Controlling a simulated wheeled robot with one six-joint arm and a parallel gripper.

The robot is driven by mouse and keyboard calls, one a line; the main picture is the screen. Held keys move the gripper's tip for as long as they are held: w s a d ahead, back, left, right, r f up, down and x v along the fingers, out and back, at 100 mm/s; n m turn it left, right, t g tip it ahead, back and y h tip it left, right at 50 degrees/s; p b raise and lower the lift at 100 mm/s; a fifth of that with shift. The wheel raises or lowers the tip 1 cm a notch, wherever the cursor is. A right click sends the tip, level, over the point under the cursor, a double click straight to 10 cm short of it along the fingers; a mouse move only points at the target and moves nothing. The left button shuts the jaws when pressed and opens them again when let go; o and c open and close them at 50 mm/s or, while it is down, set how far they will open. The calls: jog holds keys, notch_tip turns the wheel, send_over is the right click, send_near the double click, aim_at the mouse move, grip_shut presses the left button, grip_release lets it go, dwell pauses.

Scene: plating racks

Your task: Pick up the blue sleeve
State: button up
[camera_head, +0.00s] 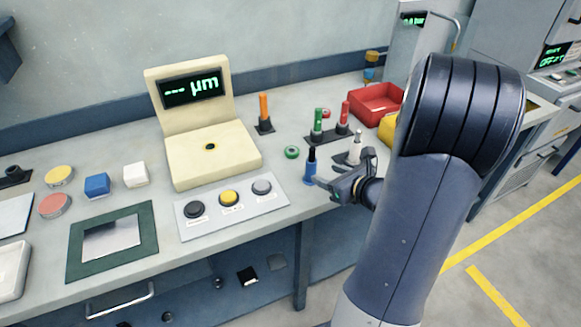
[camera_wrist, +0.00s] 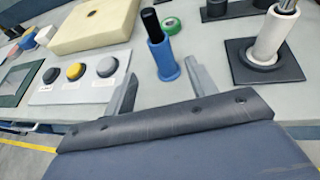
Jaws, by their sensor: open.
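The blue sleeve (camera_wrist: 163,60) stands upright on the bench around the lower part of a black rod (camera_wrist: 150,22), whose top sticks out above it. In the head view the blue sleeve (camera_head: 309,172) is at the bench's front edge, left of my gripper (camera_head: 335,172). My gripper is open and empty. In the wrist view its two fingers (camera_wrist: 162,76) point toward the sleeve, one to each side of it in the picture. Whether either finger touches the sleeve cannot be told.
A white sleeve on a metal rod (camera_wrist: 271,38) stands on a black base close on the right. A green ring (camera_wrist: 171,26) lies behind the blue sleeve. A button panel (camera_head: 231,206) and cream gauge (camera_head: 213,155) are left. Red (camera_head: 376,101) and yellow bins stand behind right.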

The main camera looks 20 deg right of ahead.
aim_at(313, 167)
jog(key=p+x, duration=0.1)
jog(key=x, duration=0.9)
jog(key=shift+w+d, duration=0.1)
jog(key=shift+w, duration=0.2)
jog(key=shift+c, duration=0.4)
jog(key=c, duration=1)
jog(key=shift+o, duration=0.2)
